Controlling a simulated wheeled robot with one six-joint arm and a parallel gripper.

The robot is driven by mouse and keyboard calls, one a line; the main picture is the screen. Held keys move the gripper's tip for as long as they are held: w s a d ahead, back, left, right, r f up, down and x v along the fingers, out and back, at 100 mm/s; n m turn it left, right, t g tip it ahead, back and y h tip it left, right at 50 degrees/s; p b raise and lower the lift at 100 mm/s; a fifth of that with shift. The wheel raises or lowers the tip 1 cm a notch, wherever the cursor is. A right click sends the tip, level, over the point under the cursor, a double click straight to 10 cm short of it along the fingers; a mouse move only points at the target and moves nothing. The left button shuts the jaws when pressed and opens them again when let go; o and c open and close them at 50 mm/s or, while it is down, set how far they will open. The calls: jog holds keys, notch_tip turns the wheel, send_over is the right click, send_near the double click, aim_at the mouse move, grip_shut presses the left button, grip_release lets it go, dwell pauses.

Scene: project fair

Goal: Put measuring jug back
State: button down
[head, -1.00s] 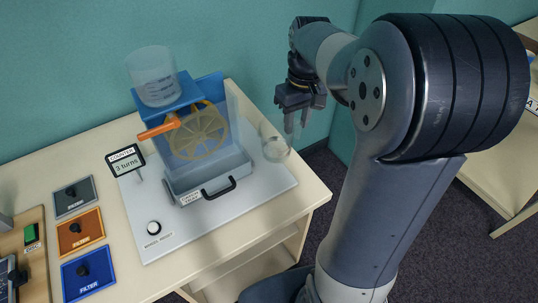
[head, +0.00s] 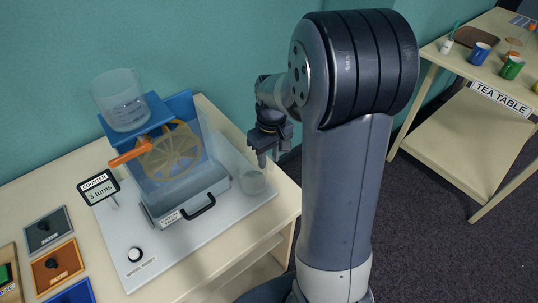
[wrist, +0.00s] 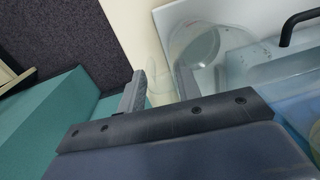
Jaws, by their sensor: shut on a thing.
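The measuring jug (head: 253,182) is small and clear. It appears upright at the right edge of the pale grey board (head: 232,205), right of the water wheel box. My gripper (head: 268,158) points down at the jug's back right side and is shut on it, apparently at its handle. In the wrist view the jug (wrist: 196,45) shows beyond the fingers, with its clear handle side between them. The jug is see-through, so its exact contact with the board is hard to tell.
A clear graduated tank (head: 122,103) stands on the blue wheel stand (head: 178,103). A tray with a black handle (head: 200,206) is left of the jug. Filter plates (head: 45,230) lie at left. The teal wall is close behind. A tea table (head: 468,55) with mugs stands at far right.

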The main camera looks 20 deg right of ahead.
jog(key=c, duration=1.5)
grip_release()
jog(key=shift+f, duration=0.15)
jog(key=o, duration=0.5)
jog(key=r, duration=1.2)
jog(key=shift+w+d+r, duration=0.15)
jog(key=shift+d+r, duration=0.05)
jog(key=shift+d, duration=0.1)
